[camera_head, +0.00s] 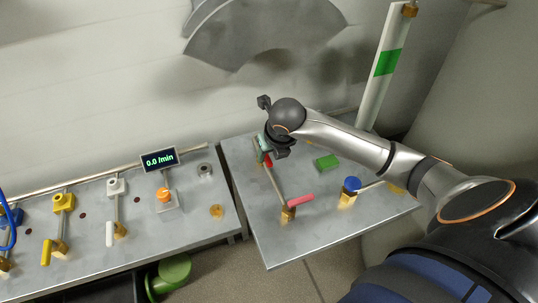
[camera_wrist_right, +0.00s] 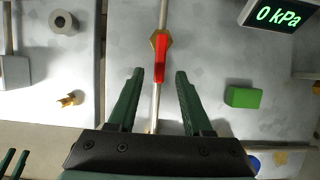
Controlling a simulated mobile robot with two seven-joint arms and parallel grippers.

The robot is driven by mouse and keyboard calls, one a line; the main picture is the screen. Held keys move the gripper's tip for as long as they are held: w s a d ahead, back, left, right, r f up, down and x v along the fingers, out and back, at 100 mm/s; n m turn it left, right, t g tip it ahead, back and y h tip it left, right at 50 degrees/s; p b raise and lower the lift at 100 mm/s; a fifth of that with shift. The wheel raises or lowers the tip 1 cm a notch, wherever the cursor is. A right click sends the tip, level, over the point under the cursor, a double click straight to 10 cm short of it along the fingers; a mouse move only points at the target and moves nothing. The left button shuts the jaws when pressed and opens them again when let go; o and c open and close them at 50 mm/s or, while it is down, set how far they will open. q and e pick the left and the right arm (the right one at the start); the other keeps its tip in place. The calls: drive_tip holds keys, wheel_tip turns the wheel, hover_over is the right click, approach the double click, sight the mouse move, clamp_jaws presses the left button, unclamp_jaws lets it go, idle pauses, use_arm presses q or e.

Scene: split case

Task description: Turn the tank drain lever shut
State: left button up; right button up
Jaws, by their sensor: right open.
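A red lever (camera_wrist_right: 160,68) with a brass valve body (camera_wrist_right: 159,42) sits on a thin pipe on the right-hand bench. In the right wrist view its handle lies in line with the pipe. My right gripper (camera_wrist_right: 156,85) is open around the red handle, one finger on each side, with visible gaps. In the head view the right gripper (camera_head: 263,146) is over the back left of that bench and partly hides the lever (camera_head: 268,160). A pink-red lever (camera_head: 300,200) on another brass valve (camera_head: 288,214) points sideways nearer the front. Two dark green fingertips, seemingly my left gripper's (camera_wrist_right: 14,163), stand apart.
A green block (camera_head: 326,162) and a blue-capped brass fitting (camera_head: 350,190) stand right of the pipe. A white gauge column (camera_head: 375,95) with a green band rises behind. The left bench (camera_head: 185,226) holds yellow, white and orange valves. A gap separates the benches.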

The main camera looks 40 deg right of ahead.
drive_tip(key=shift+x, duration=1.1)
clamp_jaws()
